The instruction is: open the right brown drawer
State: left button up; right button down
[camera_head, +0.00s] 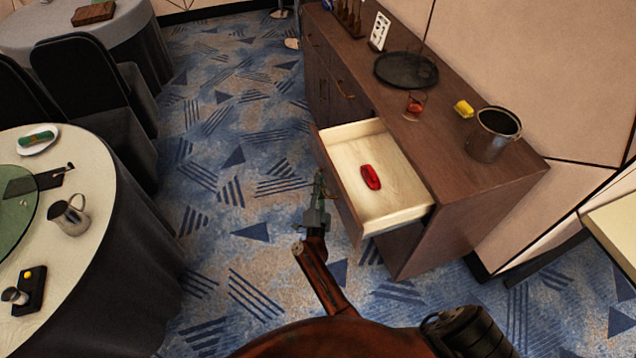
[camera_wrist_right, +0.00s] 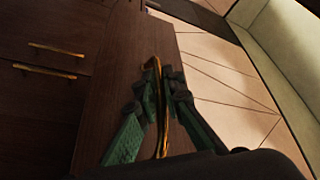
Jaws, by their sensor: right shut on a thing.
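The right brown drawer (camera_head: 384,183) of the brown cabinet (camera_head: 487,183) is pulled well out in the head view. Its pale inside shows, and a red object (camera_head: 371,177) lies on its floor. My right gripper (camera_head: 318,190) is at the outer face of the drawer front. In the right wrist view, the green fingers of my right gripper (camera_wrist_right: 157,85) are closed around the brass handle (camera_wrist_right: 161,144) of the drawer front (camera_wrist_right: 122,110). In the head view the handle is hidden behind the drawer front and gripper. My left gripper is not in view.
On the cabinet top are a black round tray (camera_head: 406,70), a glass with red contents (camera_head: 415,105), a yellow item (camera_head: 463,109) and a metal bucket (camera_head: 493,134). A round table (camera_head: 95,200) stands at the left. Open carpet (camera_head: 235,150) lies between.

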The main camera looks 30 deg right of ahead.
jog(key=shift+s+f, duration=0.15)
jog(key=shift+f, duration=0.05)
jog(key=c, duration=2)
grip_release()
jog(key=shift+r, duration=0.1)
jog(key=shift+c, duration=0.2)
